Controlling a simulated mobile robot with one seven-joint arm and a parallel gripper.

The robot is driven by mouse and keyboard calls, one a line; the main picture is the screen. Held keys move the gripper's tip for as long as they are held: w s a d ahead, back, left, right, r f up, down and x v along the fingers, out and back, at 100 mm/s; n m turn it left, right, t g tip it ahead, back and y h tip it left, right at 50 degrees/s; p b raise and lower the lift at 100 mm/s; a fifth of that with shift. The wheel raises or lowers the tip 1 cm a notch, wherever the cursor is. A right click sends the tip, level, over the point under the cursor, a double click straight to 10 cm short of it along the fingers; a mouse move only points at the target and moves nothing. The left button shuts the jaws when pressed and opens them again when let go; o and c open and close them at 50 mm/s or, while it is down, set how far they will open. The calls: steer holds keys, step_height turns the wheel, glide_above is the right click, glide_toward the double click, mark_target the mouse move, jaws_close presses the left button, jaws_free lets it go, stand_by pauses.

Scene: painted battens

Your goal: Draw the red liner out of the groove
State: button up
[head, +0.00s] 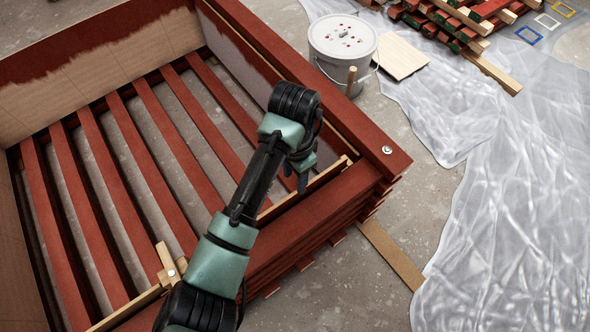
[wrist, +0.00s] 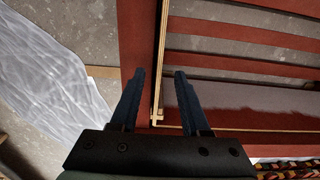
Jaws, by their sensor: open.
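A large box frame of red-painted battens (head: 140,165) fills the left of the head view. A thin pale wooden strip (head: 335,170) runs along the inner side of its near red rail (head: 345,195); it also shows in the wrist view (wrist: 161,45), beside the red rail (wrist: 137,30). I cannot single out the red liner or its groove for certain. My gripper (head: 295,182) is over this rail near the right corner, pointing down. In the wrist view my gripper (wrist: 159,72) is open, its blue fingers on either side of the rail edge and strip, holding nothing.
A pale wooden block (head: 170,265) sits on the near rail at left. A grey bucket (head: 343,45) stands beyond the right corner. Plastic sheeting (head: 510,180) covers the floor at right. Stacked battens (head: 450,20) lie at the back right.

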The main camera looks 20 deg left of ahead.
mark_target(294, 193)
step_height(294, 193, down, 10)
steer(key=b, duration=0.4)
steer(key=shift+r, duration=0.2)
jaws_close()
steer(key=shift+r, duration=0.2)
stand_by(1.3)
